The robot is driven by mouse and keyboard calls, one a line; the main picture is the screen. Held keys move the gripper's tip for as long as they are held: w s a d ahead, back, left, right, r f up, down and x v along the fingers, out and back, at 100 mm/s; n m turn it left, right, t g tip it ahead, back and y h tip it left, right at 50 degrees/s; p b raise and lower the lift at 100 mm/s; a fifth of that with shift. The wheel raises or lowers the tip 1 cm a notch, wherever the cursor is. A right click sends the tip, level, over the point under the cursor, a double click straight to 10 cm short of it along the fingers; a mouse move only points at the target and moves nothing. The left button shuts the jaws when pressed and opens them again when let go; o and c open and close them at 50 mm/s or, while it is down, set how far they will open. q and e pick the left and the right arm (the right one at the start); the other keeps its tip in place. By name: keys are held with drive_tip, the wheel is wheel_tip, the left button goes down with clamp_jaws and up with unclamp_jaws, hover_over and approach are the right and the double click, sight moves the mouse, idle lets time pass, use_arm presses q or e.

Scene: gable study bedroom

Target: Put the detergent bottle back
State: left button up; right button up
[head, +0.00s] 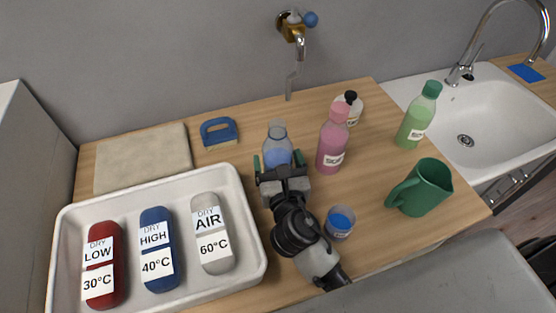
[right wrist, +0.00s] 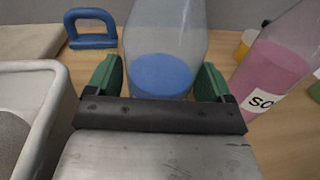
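A clear bottle (head: 277,150) with blue liquid, which I take for the detergent bottle, stands upright on the wooden counter. It also shows in the right wrist view (right wrist: 162,75). My right gripper (head: 279,160) is at this bottle, with one green finger on each side of it. The fingers are spread wide, with what look like narrow gaps to the bottle; contact is hard to make out. The gripper hides the bottle's lower part in the head view. My left gripper is in neither view.
A blue-filled cup (head: 339,221), green jug (head: 423,188) and green bottle (head: 417,120) stand further right. A white tray (head: 251,235), blue brush (head: 219,132) and folded cloth (head: 143,158) are left.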

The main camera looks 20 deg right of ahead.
drive_tip(key=shift+o, duration=0.6)
drive_tip(key=shift+s+r, duration=0.1)
drive_tip(key=shift+s, duration=0.05)
drive_tip(key=s, duration=0.3)
drive_tip(key=s+a+b, duration=0.1)
drive_tip(key=s, duration=0.3)
drive_tip(key=s+b, duration=0.1)
drive_tip(key=s, duration=0.2)
drive_tip(key=shift+s+a, duration=0.2)
drive_tip(key=shift+s, duration=0.1)
drive_tip(key=shift+s+b, duration=0.35)
drive_tip(key=shift+s, duration=0.2)
drive_tip(key=shift+r, duration=0.1)
